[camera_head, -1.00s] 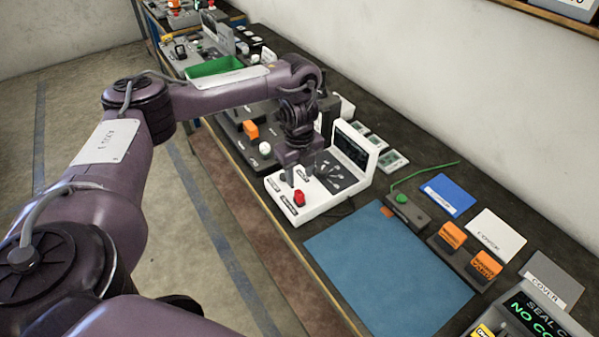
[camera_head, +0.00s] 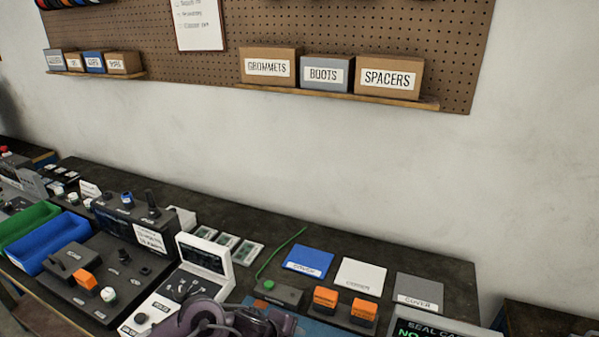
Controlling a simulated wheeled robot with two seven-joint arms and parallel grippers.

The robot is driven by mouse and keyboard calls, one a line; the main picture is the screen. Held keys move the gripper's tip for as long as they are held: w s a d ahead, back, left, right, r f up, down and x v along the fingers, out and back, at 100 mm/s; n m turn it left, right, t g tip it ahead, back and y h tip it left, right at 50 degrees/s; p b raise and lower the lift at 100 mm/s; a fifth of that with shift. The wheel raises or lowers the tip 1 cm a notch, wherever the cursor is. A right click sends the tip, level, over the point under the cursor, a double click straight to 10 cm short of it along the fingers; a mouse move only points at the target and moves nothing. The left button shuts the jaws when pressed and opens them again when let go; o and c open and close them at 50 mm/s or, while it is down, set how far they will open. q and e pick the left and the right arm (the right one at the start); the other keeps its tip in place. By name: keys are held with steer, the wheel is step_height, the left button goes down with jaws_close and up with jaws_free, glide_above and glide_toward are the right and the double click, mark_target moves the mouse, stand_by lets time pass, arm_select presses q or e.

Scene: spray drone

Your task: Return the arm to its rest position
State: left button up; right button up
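A purple piece of my arm (camera_head: 225,320) shows at the bottom edge, in front of the lower part of the white device (camera_head: 205,255). No gripper fingers show; the rest of the arm is below the picture. The white device has a tilted dark screen and a panel with small controls. The red button seen on it earlier is hidden or cut off. My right arm and gripper are not in view.
The dark bench holds a black control box (camera_head: 135,225), a blue bin (camera_head: 50,243), a green bin (camera_head: 25,222), a blue cover (camera_head: 308,260), a white cover (camera_head: 361,274) and a grey cover (camera_head: 419,289). A pegboard (camera_head: 200,75) with labelled boxes hangs above. The wall between is clear.

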arm_select(q)
steer(key=s+r+n+t, duration=0.35)
steer(key=r+n, duration=0.25)
steer(key=n, duration=0.3)
steer(key=s+a+f+n+g+y, duration=0.1)
steer(key=s+a+n+g+y, duration=0.1)
steer(key=s+a+n, duration=0.6)
steer(key=s+a+f+n+g+y, duration=0.2)
steer(key=s+a+n+g+y, duration=0.15)
steer(key=s+a, duration=0.45)
steer(key=s+f+b+x, duration=0.15)
steer(key=s+x, duration=0.25)
steer(key=x, duration=1.2)
steer(key=s+a+b+x, duration=0.1)
steer(key=s+b+x, duration=0.15)
steer(key=x, duration=1.25)
steer(key=s+a+f+g+b, duration=0.1)
steer(key=s+a+f+b, duration=0.1)
steer(key=s+f, duration=1.7)
step_height(320, 180, down, 3)
steer(key=shift+s+a+r+g, duration=0.1)
steer(key=shift+s+a+g, duration=0.25)
steer(key=shift+a, duration=0.3)
steer(key=shift+h, duration=0.25)
